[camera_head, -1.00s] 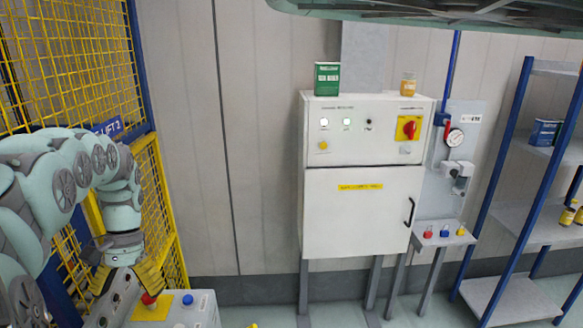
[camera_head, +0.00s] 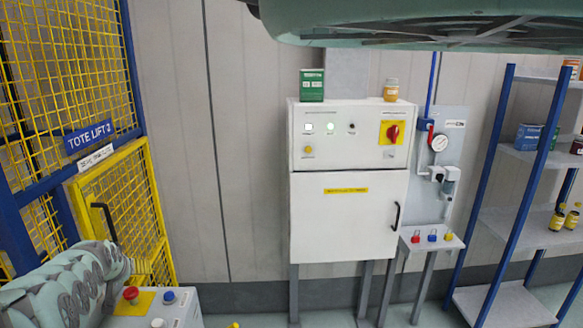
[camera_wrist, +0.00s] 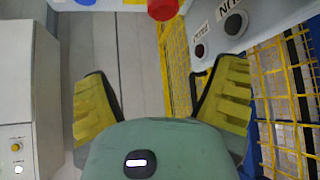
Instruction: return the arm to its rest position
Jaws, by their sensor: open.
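A red button (camera_wrist: 162,8) and a dark button (camera_wrist: 236,24) on a white panel show just beyond the fingers, at the top of that view.
A yellow mesh cage (camera_head: 112,205) marked as a tote lift stands at the left. A white cabinet (camera_head: 345,225) stands at the wall, with a green tin (camera_head: 312,85) and a yellow jar (camera_head: 391,90) on top. Blue-framed shelves (camera_head: 497,190) are at the right.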

